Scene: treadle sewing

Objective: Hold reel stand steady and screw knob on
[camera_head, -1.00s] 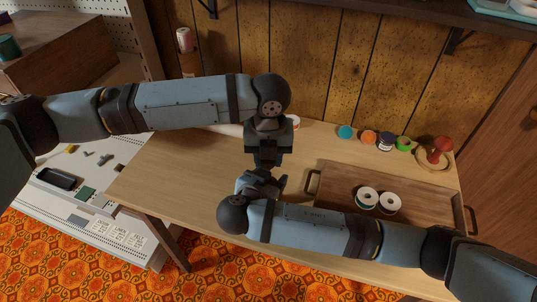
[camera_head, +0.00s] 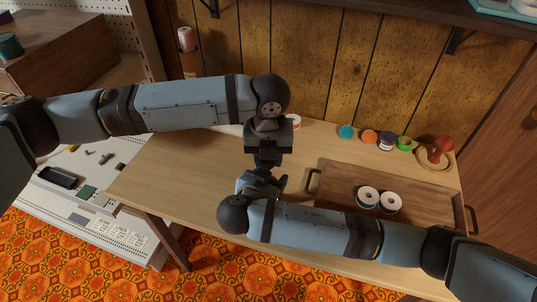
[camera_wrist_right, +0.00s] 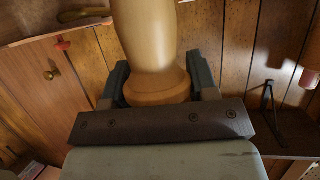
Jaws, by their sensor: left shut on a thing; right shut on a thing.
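My left gripper (camera_head: 267,158) points down over the wooden table and is shut; what it holds is hidden in the head view. My right gripper (camera_head: 270,183) is just below it in the picture, close under the left fingers, and its grip is hidden there too. In the right wrist view, my right gripper (camera_wrist_right: 160,88) is shut on a pale turned wooden piece (camera_wrist_right: 152,40) with a wider rounded collar between the fingers. Its upper end runs out of the frame. I cannot tell whether this piece is the knob or part of the reel stand.
A wooden tray (camera_head: 336,178) with two white-topped spools (camera_head: 368,196) lies to the right. Several coloured spools (camera_head: 369,137) and a red mushroom-shaped piece on a round base (camera_head: 437,150) stand along the back. The table (camera_head: 165,175) is bare at left.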

